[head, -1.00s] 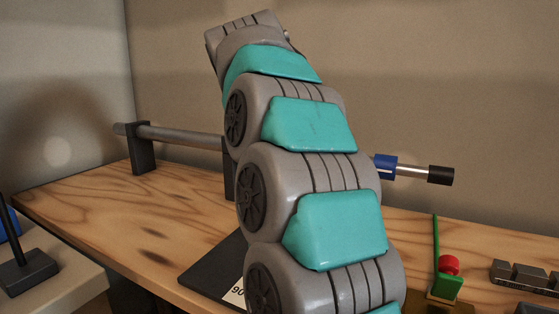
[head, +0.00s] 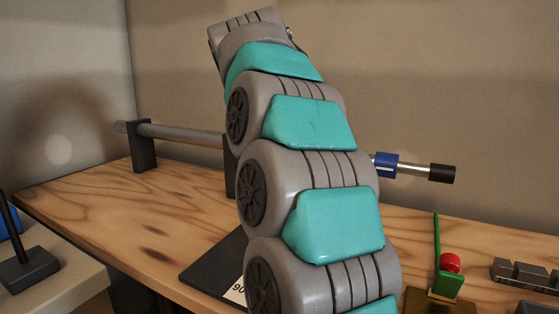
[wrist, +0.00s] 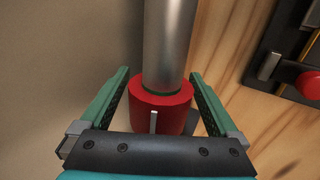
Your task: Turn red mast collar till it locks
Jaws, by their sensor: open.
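The red mast collar (wrist: 161,104) shows in the wrist view, around the lower end of a grey metal mast (wrist: 169,45). A pale upright mark or pin shows on the collar's near face. My gripper (wrist: 163,84) is open, with one green finger on each side of the collar. Gaps show between the fingers and the collar, at least near the fingertips. The collar's lower part is hidden behind the gripper's dark palm. In the head view my arm covers the middle, and the collar and gripper are hidden.
A horizontal grey bar on dark posts (head: 142,158) stands at the left of the wooden bench (head: 100,210). A bar end with a blue ring (head: 386,164) sticks out right of my arm. A green bracket with a red knob (head: 450,263) and grey blocks (head: 525,274) lie at the right.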

